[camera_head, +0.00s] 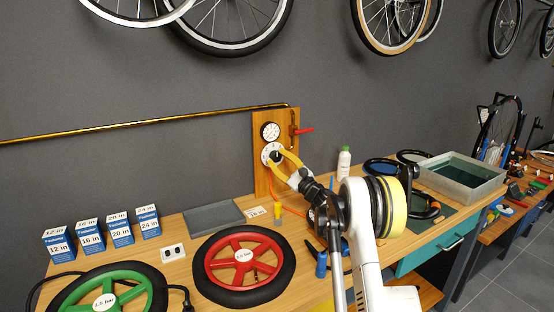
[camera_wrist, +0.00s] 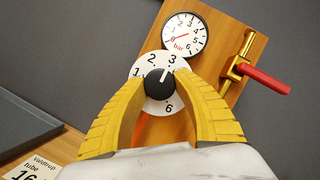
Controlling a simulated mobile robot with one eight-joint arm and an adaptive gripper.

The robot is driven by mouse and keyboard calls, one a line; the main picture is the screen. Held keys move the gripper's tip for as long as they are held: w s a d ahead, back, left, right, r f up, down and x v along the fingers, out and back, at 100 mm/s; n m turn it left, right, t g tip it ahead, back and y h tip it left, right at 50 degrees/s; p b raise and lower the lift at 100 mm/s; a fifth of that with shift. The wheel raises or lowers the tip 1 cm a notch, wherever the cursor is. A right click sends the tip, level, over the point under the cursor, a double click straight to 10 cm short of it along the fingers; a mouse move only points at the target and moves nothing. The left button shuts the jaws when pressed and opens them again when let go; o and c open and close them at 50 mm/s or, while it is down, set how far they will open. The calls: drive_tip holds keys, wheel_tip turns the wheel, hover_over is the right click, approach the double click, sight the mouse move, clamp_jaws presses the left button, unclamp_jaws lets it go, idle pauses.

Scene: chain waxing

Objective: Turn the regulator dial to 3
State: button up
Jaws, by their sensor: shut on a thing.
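The regulator dial is a white numbered disc (camera_wrist: 148,62) with a black knob (camera_wrist: 159,84) at its centre. In the wrist view the white mark on the knob points up and slightly right, toward the 3. My gripper (camera_wrist: 160,82) has its yellow fingers closed around the knob, one on each side. The fingers hide parts of the disc, including some numbers. In the head view the dial (camera_head: 266,152) is on a wooden board, with my gripper (camera_head: 277,156) at it. A round pressure gauge (camera_wrist: 184,35) marked bar sits above; its red needle points lower left, near the low end.
A brass valve with a red lever (camera_wrist: 264,79) is right of the dial on the wooden board (camera_head: 260,183). A brass pipe (camera_head: 150,124) runs along the wall. The bench below holds a red wheel (camera_head: 214,264), a green wheel (camera_head: 75,300), blue boxes (camera_head: 121,236) and a grey tray (camera_head: 213,218).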

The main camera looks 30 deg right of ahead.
drive_tip(key=o, duration=1.2)
drive_tip(key=shift+a+r, duration=0.1)
drive_tip(key=shift+s, duration=0.35)
drive_tip(key=s+d, duration=0.1)
drive_tip(key=s, duration=0.3)
drive_tip(key=s+d, duration=0.1)
drive_tip(key=s, duration=0.3)
drive_tip(key=s+d, duration=0.1)
drive_tip(key=s, duration=0.3)
drive_tip(key=shift+d+f, duration=0.2)
drive_tip(key=shift+f, duration=0.05)
